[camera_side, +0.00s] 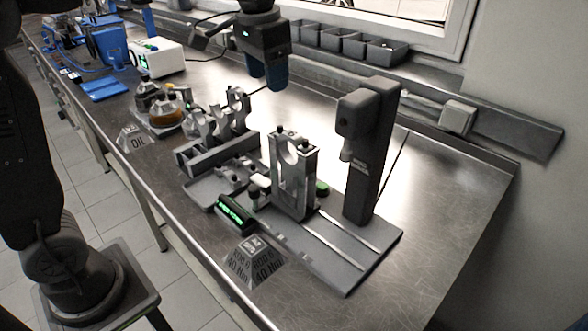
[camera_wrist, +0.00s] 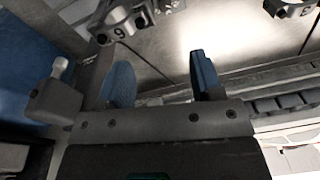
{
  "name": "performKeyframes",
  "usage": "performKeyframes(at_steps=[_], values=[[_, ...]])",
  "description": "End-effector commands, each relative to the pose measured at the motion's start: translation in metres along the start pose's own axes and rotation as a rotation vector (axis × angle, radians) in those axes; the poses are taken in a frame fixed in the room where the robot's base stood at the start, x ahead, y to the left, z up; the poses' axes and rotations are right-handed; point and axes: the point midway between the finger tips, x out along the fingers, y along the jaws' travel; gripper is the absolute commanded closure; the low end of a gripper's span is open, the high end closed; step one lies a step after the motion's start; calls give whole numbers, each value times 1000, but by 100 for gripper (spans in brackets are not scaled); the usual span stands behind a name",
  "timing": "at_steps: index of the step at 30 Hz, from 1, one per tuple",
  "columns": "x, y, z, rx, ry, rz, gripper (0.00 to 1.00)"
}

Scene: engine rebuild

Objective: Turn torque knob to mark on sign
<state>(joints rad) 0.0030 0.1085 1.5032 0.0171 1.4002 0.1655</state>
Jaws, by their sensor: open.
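A dark sign (camera_side: 255,262) with "40 Nm" lettering stands at the front edge of the bench. Behind it, a black device with a green lit display (camera_side: 236,213) lies tilted beside a grey tray. I cannot pick out the torque knob or its mark for certain at this size. My gripper (camera_side: 272,80) is open and empty, high over the back of the bench, with its blue fingers down, well away from the sign and device. Its spread fingers also show in the wrist view (camera_wrist: 161,75).
A rail fixture with an upright metal block (camera_side: 294,175) and a tall dark press (camera_side: 369,150) stands at the right. Engine parts (camera_side: 215,125) and an OIL sign (camera_side: 132,138) are left of it. Grey bins (camera_side: 340,42) line the back. The bench's right end is clear.

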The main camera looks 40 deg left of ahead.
Motion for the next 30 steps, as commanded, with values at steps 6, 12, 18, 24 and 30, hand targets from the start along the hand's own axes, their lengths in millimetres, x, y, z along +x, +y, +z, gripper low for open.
performKeyframes(at_steps=[6, 12, 18, 24, 30], values=[[23, -6, -37, 32, -69, 10, 40], [40, -9, -57, 52, -110, 16, 40], [67, -10, -60, 60, -128, 20, 40], [102, -8, -55, 59, -127, 19, 40], [131, -7, -52, 58, -126, 19, 40]])
